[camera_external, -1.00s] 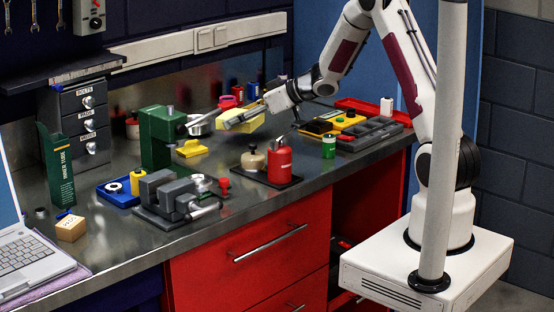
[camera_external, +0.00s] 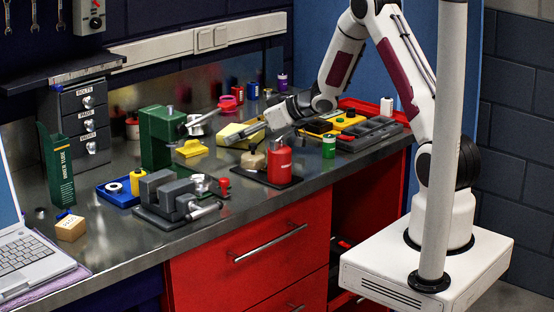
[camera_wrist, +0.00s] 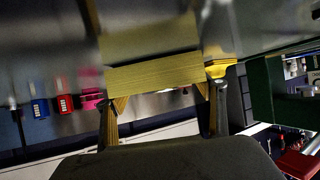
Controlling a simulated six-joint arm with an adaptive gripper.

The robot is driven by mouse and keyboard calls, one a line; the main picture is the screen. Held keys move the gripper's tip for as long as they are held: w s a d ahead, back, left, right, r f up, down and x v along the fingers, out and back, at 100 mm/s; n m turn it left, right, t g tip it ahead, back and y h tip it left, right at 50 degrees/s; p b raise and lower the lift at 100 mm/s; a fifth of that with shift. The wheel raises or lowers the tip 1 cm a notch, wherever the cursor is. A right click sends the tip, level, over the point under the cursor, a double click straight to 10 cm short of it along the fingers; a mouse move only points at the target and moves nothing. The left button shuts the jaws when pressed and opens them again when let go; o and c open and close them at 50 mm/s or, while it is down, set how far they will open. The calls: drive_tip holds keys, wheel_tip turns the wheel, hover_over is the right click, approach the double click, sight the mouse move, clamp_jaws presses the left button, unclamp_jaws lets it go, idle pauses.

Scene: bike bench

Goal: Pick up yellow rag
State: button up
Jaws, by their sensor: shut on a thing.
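The yellow rag (camera_external: 231,136) is a pale yellow, block-like piece near the back middle of the bench, right of the green vise-like tool. My gripper (camera_external: 248,133) is shut on it, reaching in from the right. In the wrist view the rag (camera_wrist: 152,76) spans the space between my fingers. In the outside view my fingers partly cover the rag. Its underside is hidden, so I cannot tell whether it touches the bench.
The green tool (camera_external: 160,138) and a yellow piece (camera_external: 192,148) stand to the left. A red can (camera_external: 279,163) and a beige-topped container (camera_external: 252,160) stand in front. Grey trays (camera_external: 370,133) lie to the right. The front edge is partly clear.

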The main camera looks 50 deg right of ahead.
drive_tip(key=shift+f, duration=0.15)
drive_tip(key=o, duration=1.3)
drive_tip(key=shift+v, duration=0.9)
drive_tip(key=v, duration=0.3)
drive_tip(key=shift+s+d+r, duration=0.1)
drive_tip(key=shift+s+r, duration=0.05)
drive_tip(key=shift+r, duration=0.3)
wheel_tip(320, 180, up, 5)
drive_tip(key=shift+r, duration=0.75)
